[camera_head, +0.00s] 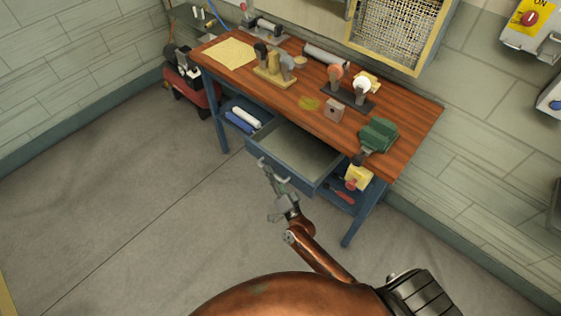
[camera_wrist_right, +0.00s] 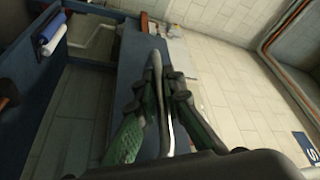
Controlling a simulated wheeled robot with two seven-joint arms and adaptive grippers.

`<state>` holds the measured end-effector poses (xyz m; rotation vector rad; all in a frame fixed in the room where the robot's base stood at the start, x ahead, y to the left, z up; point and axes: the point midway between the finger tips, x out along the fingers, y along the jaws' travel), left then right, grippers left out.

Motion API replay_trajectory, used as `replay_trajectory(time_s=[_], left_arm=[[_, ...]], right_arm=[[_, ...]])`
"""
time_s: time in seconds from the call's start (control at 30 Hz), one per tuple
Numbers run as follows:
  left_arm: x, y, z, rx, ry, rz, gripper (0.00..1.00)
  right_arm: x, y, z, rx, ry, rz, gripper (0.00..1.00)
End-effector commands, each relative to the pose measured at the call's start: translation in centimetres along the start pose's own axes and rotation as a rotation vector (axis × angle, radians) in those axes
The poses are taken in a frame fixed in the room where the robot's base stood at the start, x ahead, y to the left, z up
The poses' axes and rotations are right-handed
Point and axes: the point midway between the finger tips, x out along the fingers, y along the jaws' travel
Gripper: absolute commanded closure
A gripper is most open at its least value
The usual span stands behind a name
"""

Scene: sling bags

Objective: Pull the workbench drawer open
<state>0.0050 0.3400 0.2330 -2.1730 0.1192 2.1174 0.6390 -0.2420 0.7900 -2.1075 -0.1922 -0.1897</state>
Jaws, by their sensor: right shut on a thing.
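The workbench (camera_head: 385,100) has a brown wooden top and a blue frame. Its blue drawer (camera_head: 300,148) stands pulled out from under the top, and its grey inside shows and looks empty. My right gripper (camera_head: 268,172) is at the drawer's front face, left of its middle. In the right wrist view my right gripper (camera_wrist_right: 163,92) has its green fingers closed around the slim metal drawer handle (camera_wrist_right: 156,68). The blue drawer front (camera_wrist_right: 130,75) lies just behind the fingers. My left gripper is not in view.
On the bench top are a green vise (camera_head: 378,135), a wooden tool block (camera_head: 272,70) and a yellow sheet (camera_head: 229,53). A lower shelf holds blue and white rolls (camera_head: 243,118). A red machine (camera_head: 190,85) stands left of the bench. The floor in front is clear.

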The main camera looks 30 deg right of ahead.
Motion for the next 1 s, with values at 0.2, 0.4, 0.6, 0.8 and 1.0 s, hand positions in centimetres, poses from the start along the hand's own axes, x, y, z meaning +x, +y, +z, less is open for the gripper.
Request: replay_trajectory(time_s=[0.2, 0.4, 0.6, 0.8, 1.0], left_arm=[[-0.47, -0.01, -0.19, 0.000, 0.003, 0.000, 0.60], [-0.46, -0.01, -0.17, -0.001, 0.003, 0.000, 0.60], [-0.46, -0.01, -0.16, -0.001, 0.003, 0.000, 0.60], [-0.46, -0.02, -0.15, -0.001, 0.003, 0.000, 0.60], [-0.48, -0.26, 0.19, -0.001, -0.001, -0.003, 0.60]], right_arm=[[-0.52, -0.72, 1.08, 0.000, 0.001, 0.002, 1.00], [-0.58, -0.73, 1.20, -0.001, 0.002, 0.002, 1.00], [-0.58, -0.69, 1.18, 0.000, 0.002, 0.002, 0.90], [-0.54, -0.74, 1.16, 0.000, 0.002, 0.001, 0.84], [-0.75, -0.75, 1.17, 0.000, 0.001, 0.001, 0.84]])
